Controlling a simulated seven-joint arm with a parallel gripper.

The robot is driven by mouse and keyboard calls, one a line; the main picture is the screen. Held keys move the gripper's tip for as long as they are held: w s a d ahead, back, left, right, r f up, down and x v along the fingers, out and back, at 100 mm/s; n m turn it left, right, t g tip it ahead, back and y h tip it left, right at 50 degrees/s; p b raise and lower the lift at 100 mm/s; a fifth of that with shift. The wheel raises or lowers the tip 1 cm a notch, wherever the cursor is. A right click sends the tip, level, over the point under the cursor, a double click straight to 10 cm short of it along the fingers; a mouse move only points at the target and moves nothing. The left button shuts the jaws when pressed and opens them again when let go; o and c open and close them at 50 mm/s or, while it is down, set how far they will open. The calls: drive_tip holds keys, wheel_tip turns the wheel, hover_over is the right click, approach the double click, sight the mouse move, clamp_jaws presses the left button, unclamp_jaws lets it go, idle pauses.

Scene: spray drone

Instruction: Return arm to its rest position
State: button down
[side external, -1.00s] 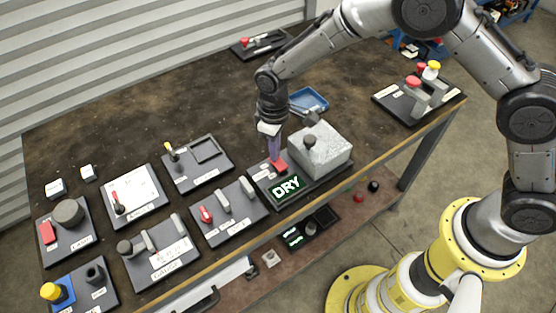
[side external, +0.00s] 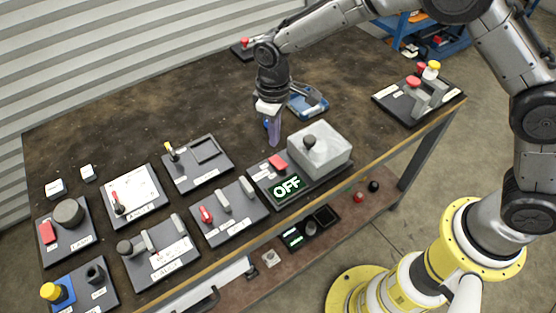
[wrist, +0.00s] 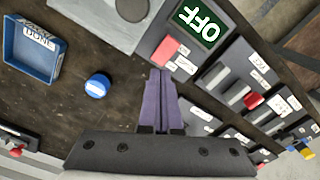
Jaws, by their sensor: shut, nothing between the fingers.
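My gripper (side external: 274,141) is shut and empty, its purple fingers pointing down above the dark table. In the side external view it hangs just behind the red button (side external: 278,162) of the dryer panel, apart from it. A grey box with a dark knob (side external: 321,153) stands on the same panel. In the wrist view the shut fingers (wrist: 161,72) lie close to the red button (wrist: 166,47) in the picture, and the OFF display (wrist: 200,22) shows beside it.
A blue tray (side external: 308,101) lies behind my gripper; a blue round object (wrist: 97,86) sits near it. Several switch panels line the table's front left. A panel with red and yellow knobs (side external: 419,97) stands at the right. The back middle of the table is clear.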

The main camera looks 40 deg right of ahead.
drive_tip(key=shift+r, duration=0.6)
drive_tip(key=s+d+r+m+t, duration=0.1)
drive_tip(key=s+d+r+t, duration=0.1)
drive_tip(key=d+r, duration=0.6)
drive_tip(key=s+d+r+m+t, duration=0.2)
drive_tip(key=s+d+r, duration=0.15)
drive_tip(key=r, duration=0.85)
drive_tip(key=s+d+r+m+t, duration=0.1)
drive_tip(key=s+d, duration=0.3)
drive_tip(key=s, duration=0.5)
drive_tip(key=s+d+r+m+t, duration=0.1)
drive_tip(key=s+d+r, duration=0.1)
drive_tip(key=s+d, duration=0.5)
drive_tip(key=s+a+f+m, duration=0.1)
drive_tip(key=s+a+f, duration=0.1)
drive_tip(key=s+f, duration=0.3)
drive_tip(key=shift+s, duration=0.5)
